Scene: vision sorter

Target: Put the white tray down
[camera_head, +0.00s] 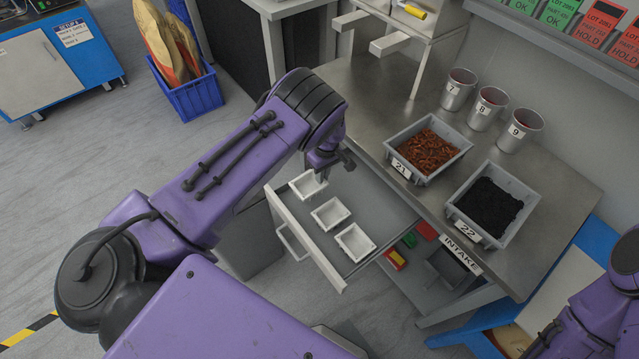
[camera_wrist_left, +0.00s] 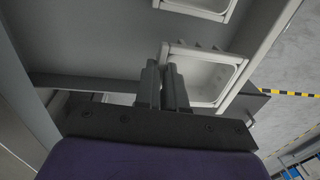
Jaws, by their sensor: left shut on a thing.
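A small white tray (camera_head: 309,185) is at the far left end of an open grey drawer (camera_head: 384,228). My left gripper (camera_head: 322,167) is shut on its rim from above. In the left wrist view the closed fingers (camera_wrist_left: 163,72) meet the near wall of the white tray (camera_wrist_left: 208,80), which looks empty. The tray sits at or just above the drawer floor; I cannot tell if it touches. Two more white trays, a middle one (camera_head: 330,213) and a near one (camera_head: 355,242), stand in a row beside it. My right gripper is not in view.
The steel bench above the drawer holds bin 21 (camera_head: 412,173) with reddish-brown pieces and bin 22 (camera_head: 466,226) with black pieces. Cups 7, 8 and 9 (camera_head: 489,107) stand behind. The drawer's right part is bare. A blue crate (camera_head: 192,98) stands on the floor.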

